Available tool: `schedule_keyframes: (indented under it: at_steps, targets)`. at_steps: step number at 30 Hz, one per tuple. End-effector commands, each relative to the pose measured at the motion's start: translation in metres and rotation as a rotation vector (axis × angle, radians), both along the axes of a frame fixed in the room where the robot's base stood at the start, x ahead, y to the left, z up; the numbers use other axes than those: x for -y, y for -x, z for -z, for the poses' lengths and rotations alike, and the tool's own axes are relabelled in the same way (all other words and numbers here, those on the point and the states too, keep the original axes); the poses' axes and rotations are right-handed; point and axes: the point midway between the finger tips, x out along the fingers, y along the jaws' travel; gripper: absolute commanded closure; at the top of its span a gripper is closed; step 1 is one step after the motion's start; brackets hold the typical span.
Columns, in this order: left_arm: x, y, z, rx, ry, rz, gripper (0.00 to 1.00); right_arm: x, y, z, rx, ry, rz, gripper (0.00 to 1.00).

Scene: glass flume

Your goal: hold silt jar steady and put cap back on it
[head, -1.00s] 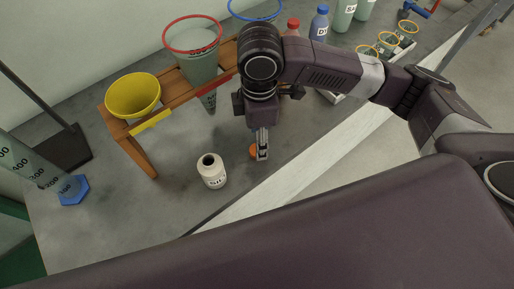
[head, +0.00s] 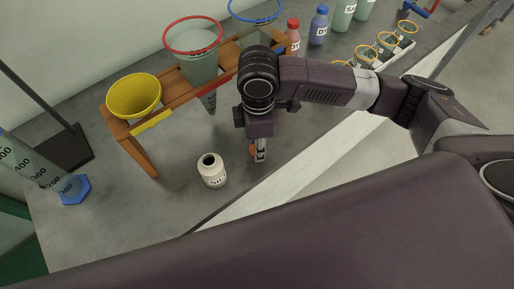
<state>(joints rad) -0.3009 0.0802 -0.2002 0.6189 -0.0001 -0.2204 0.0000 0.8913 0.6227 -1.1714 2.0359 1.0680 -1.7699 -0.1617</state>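The silt jar (head: 212,171) is a small cream jar with a dark open mouth and a label with dark print. It stands upright on the grey bench, left of my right gripper. An orange cap (head: 252,151) shows partly at the left side of the gripper's fingers, low near the bench. My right gripper (head: 261,157) points down at the cap, seen nearly edge-on, so the finger gap is hidden. I cannot tell whether it grips the cap. My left gripper is not in view.
A wooden rack (head: 142,150) holds a yellow funnel (head: 134,96), a red-rimmed cone (head: 198,68) and a blue-rimmed one. A blue-footed cylinder (head: 74,190) stands at left. Bottles and orange-rimmed cups stand back right. Bench around the jar is clear.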

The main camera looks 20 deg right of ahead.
Motion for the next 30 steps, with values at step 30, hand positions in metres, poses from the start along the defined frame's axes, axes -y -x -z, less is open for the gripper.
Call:
schedule_keyframes:
  at_steps: [30]
  targets:
    - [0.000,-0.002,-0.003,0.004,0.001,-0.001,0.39,0.000,-0.002,-0.137,0.008,-0.001,-0.001,0.81]
